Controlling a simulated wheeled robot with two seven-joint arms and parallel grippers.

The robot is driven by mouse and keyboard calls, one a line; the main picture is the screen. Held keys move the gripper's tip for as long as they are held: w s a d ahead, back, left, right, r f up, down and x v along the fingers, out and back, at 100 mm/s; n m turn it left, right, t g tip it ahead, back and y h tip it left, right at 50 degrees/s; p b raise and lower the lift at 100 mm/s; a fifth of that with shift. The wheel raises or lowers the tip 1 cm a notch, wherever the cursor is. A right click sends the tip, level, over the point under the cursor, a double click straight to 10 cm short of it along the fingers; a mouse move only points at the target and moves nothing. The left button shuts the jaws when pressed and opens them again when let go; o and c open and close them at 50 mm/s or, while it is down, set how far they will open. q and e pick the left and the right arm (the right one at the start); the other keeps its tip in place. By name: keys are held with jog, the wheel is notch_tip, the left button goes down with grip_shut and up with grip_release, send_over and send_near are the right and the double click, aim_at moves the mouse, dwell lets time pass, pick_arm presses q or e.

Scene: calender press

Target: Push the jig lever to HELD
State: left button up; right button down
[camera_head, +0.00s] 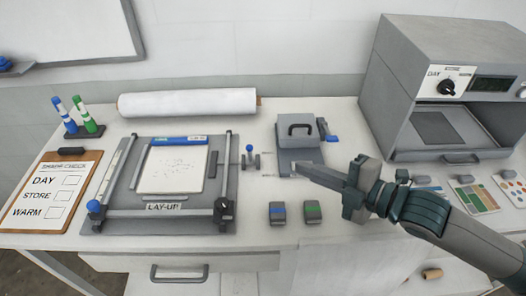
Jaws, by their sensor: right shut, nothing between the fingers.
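The lay-up jig (126,185) lies flat on the table at the left, with a white sheet in its frame. A small upright lever with a blue knob (249,150) stands just right of the jig. Another blue knob (94,206) sits at the jig's front left corner. I cannot tell which is the jig lever, and no HELD mark is readable. My right gripper (298,168) is shut and empty, its fingers pointing left over the front of a grey plate, right of the upright lever and apart from it. My left gripper is not in view.
A grey block with a black handle (300,130) stands behind my right gripper. A press (390,80) stands at right, a white roll (187,103) behind, a checklist clipboard (55,190) at left.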

jog(key=p, duration=0.4)
send_near(252, 149)
jog(key=x, duration=0.4)
jog(key=shift+w+a+r, duration=0.1)
jog(key=shift+w+a, duration=0.1)
jog(key=shift+w, duration=0.05)
jog(key=shift+p+x, duration=0.5)
jog(key=shift+x, duration=0.45)
jog(key=shift+w+d, duration=0.1)
jog(key=shift+w, duration=0.05)
